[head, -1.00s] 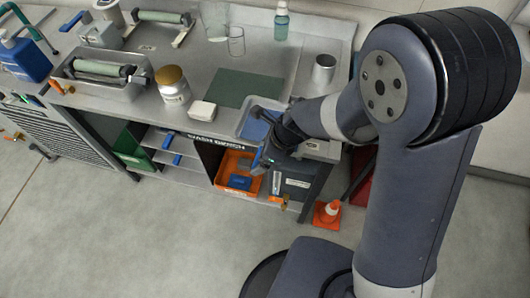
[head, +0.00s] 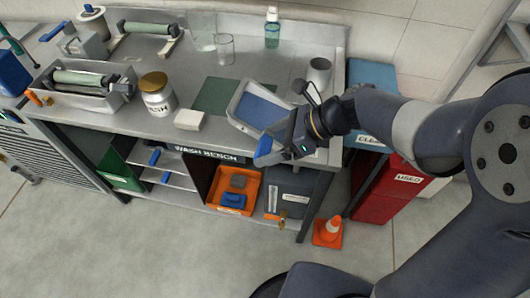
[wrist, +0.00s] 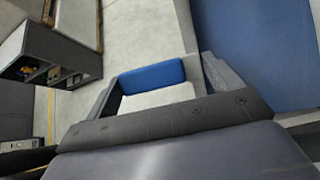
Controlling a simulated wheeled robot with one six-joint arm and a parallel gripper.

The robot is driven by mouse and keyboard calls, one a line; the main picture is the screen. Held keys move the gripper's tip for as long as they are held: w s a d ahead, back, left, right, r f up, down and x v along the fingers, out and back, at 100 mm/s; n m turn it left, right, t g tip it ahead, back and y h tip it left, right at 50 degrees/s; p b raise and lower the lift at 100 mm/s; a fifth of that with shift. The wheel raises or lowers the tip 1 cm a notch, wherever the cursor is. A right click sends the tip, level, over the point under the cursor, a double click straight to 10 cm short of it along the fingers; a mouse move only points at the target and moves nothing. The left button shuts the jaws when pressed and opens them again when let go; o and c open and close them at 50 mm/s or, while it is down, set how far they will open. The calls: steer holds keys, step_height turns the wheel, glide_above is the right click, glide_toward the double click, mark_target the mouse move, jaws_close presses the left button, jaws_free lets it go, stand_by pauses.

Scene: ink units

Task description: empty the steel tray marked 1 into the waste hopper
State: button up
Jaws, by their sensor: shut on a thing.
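The steel tray (head: 233,113) has a pale rim and a flat blue inside, and its number cannot be read. It appears raised over the bench's front right part, overlapping the green mat. My gripper (head: 280,143) is shut on it at its near side, around a blue grip (head: 264,148). The wrist view shows this blue grip (wrist: 152,76) with a whitish part below it, between the fingers of my gripper (wrist: 165,90). A broad blue surface (wrist: 262,45) fills the right there, probably the tray's inside. No hopper is legibly marked; a dark grey labelled box (head: 293,182) stands under the bench.
The wash bench (head: 205,152) carries a jar (head: 158,96), a white block (head: 189,119), a green mat (head: 213,94) and a grey cup (head: 319,72). An orange bin (head: 247,175) sits below. A cone (head: 327,231) and red bin (head: 393,187) stand right.

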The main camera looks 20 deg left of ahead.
steer(key=shift+w+d+r+y+p, duration=0.3)
steer(key=shift+w+d+r+y, duration=0.05)
steer(key=shift+d+r+y, duration=0.2)
steer(key=shift+w+d+r+m+g+y+p, duration=0.15)
steer(key=shift+w+d+r+g+y, duration=0.3)
steer(key=shift+d+y, duration=0.3)
steer(key=shift+w+d+r+m+g+y+p, duration=0.1)
steer(key=shift+w+d+r+g+y, duration=0.35)
steer(key=shift+d+y, duration=0.25)
steer(key=shift+w+d+r+m+g+y+p, duration=0.1)
steer(key=shift+w+d+r+g+y+p, duration=0.05)
steer(key=shift+w+d+r+g+y, duration=0.55)
steer(key=shift+s+d+f+t, duration=0.1)
steer(key=shift+s+f+t, duration=0.1)
steer(key=shift+s+t, duration=0.1)
